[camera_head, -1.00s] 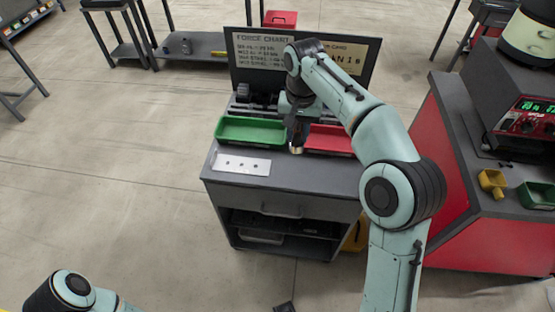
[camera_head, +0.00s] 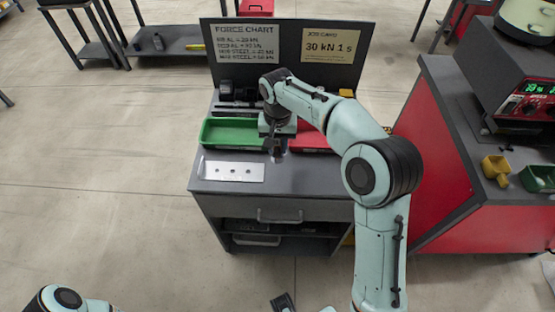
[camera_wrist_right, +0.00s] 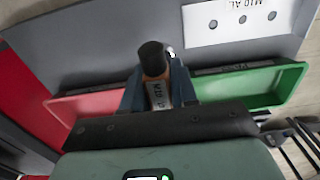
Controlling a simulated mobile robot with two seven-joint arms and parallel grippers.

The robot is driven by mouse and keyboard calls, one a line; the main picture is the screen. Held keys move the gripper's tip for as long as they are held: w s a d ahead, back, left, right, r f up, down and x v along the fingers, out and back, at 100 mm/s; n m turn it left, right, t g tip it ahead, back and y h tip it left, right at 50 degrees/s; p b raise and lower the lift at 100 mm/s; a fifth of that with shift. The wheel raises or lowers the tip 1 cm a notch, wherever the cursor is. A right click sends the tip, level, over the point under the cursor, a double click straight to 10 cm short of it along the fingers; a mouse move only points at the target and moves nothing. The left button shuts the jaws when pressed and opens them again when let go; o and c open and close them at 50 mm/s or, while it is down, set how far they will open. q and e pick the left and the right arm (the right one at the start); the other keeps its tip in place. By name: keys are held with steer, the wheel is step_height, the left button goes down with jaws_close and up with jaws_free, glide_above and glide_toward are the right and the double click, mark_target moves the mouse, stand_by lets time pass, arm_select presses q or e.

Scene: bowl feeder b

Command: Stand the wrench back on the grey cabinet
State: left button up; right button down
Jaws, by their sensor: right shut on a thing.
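My right gripper (camera_head: 273,146) is over the top of the grey cabinet (camera_head: 310,178), between the green tray and the red tray. In the right wrist view my right gripper (camera_wrist_right: 160,95) is shut on the wrench (camera_wrist_right: 154,65), seen nearly end-on with a black round end, an orange-brown collar and a white label. Most of the wrench is hidden by the gripper. I cannot tell whether its lower end touches the cabinet top.
The green tray (camera_head: 228,132) and red tray (camera_head: 313,137) flank the gripper. A pale plate with holes (camera_head: 233,171) lies at the cabinet's front left. A dark chart board (camera_head: 290,68) stands behind. A red-sided bench (camera_head: 430,165) is on the right. The cabinet's front right top is clear.

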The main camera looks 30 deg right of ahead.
steer(key=shift+f+b, duration=0.35)
steer(key=shift+f, duration=2.7)
steer(key=shift+f, duration=0.2)
steer(key=c, duration=0.9)
jaws_free()
step_height(320, 180, up, 12)
steer(key=shift+r+p, duration=0.2)
steer(key=shift+p, duration=0.8)
steer(key=shift+f, duration=0.1)
